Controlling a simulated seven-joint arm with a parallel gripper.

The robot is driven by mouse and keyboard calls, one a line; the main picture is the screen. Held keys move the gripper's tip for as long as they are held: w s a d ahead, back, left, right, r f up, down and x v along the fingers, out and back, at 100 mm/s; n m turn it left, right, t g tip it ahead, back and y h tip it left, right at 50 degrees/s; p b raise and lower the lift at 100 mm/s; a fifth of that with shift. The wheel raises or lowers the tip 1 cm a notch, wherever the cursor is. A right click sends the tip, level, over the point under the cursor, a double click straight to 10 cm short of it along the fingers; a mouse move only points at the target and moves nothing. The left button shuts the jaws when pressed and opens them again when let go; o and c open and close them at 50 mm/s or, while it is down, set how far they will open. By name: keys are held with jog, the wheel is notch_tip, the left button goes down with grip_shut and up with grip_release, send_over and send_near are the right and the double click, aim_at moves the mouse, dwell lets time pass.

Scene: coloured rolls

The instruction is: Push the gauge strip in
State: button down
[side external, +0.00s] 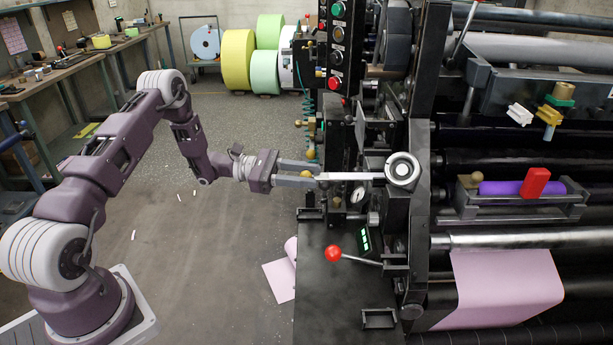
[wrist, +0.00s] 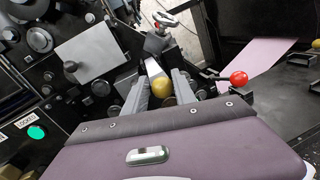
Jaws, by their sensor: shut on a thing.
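The gauge strip (side external: 350,176) is a pale, flat, narrow bar lying level in the side external view. Its far end meets the machine beside a round silver hub (side external: 402,170); how deep it sits there I cannot tell. A yellow ball knob (side external: 307,174) is at its near end. My gripper (side external: 313,178) is shut at this near end, reaching in from the left. In the wrist view, the knob (wrist: 160,88) sits between my grey fingers (wrist: 161,84), and the strip (wrist: 153,67) runs on beyond it. The fingers partly hide the grip.
A lever with a red ball (side external: 333,253) sticks out below the strip; the ball also shows right of my fingers in the wrist view (wrist: 238,78). A button panel (side external: 338,45) stands above. Pink sheet (side external: 503,285) hangs at lower right. The floor (side external: 215,230) under my arm is mostly clear.

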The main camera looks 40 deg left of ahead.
aim_at(339, 176)
jog(key=shift+s+d+f, duration=0.15)
jog(key=shift+s+d, duration=0.05)
jog(key=shift+d, duration=0.05)
dwell(0.5)
jog(key=x, duration=0.5)
jog(key=w+x, duration=0.1)
jog(key=x, duration=0.1)
jog(key=shift+w, duration=0.25)
jog(key=c, duration=1.1)
grip_release()
jog(key=shift+w, duration=0.1)
jog(key=shift+c, duration=0.2)
jog(key=shift+a, duration=0.25)
